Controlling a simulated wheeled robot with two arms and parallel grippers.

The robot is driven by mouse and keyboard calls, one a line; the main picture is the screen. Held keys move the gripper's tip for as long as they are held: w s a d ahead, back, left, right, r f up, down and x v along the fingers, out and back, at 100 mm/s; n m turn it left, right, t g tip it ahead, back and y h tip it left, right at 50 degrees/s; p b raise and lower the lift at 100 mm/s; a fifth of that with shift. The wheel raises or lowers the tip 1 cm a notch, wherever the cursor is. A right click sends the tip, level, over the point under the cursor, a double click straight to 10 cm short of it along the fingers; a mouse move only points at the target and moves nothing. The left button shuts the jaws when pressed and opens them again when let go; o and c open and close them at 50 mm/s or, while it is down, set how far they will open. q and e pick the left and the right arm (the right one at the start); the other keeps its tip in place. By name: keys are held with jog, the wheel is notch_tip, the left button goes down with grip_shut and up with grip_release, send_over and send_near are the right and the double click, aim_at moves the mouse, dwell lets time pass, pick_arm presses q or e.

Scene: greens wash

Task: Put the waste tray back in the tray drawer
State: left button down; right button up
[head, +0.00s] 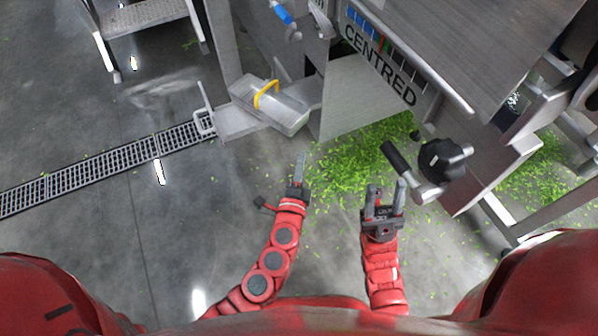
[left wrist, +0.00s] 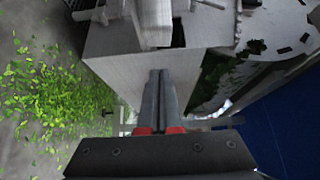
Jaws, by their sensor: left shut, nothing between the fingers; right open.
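The waste tray (head: 293,118) is a shallow light-metal box with a yellow handle (head: 266,94). In the head view it lies askew across the opening at the machine's lower left, and appears empty. The tray drawer (head: 235,124) shows as a pale metal slab under and left of the tray, with a small upright handle (head: 206,122) at its left end. I cannot tell how far the tray sits inside it. My left gripper (head: 301,156) is shut and empty, below the tray and apart from it. Its shut fingers also show in the left wrist view (left wrist: 160,80). My right gripper (head: 387,188) is open and empty.
The machine marked CENTRED (head: 380,65) stands at the upper right. A black-knobbed crank (head: 440,160) juts out near my right gripper. Green leaf scraps (head: 350,170) litter the floor. A drain grate (head: 100,165) runs left, and a metal step (head: 140,15) stands upper left.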

aim_at(288, 133)
pick_arm(q)
jog(key=shift+w+a, duration=0.25)
jog(key=shift+w, duration=0.9)
jog(key=shift+w+a, duration=0.2)
jog(key=shift+w, duration=0.95)
jog(key=shift+w+a, duration=0.25)
jog(key=shift+w, duration=0.9)
jog(key=shift+w, duration=0.1)
jog(key=shift+w+a+b, duration=0.25)
jog(key=shift+w+a, duration=0.2)
jog(key=shift+w, duration=0.15)
jog(key=shift+w+a+b, duration=0.25)
jog(key=shift+w+a, duration=0.15)
jog(key=shift+w, duration=0.2)
